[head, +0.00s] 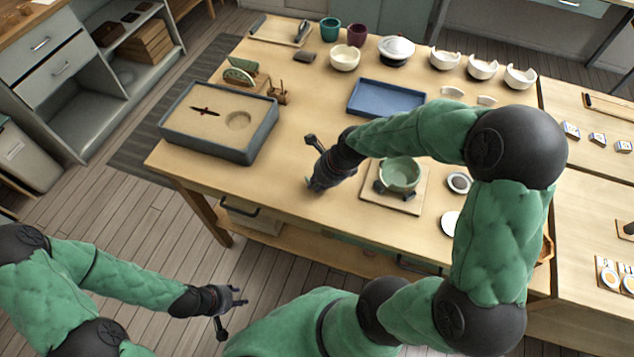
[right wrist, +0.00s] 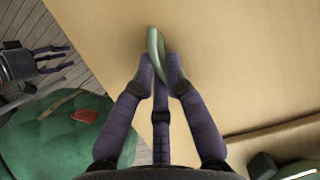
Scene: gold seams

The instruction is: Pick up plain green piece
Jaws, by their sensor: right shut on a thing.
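A pale green curved piece (right wrist: 153,50) is between the fingertips of my right gripper (right wrist: 160,68) in the right wrist view, standing on edge as a thin strip. My right gripper is shut on it.
The green bowl sits on a wooden board (head: 408,206). A grey sand tray (head: 240,154) stands at the left, with a wooden rack (head: 255,86) behind it. A blue tray (head: 388,110) lies behind my right arm. Several white bowls stand at the back right. The table (head: 265,185) is bare left of my right gripper.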

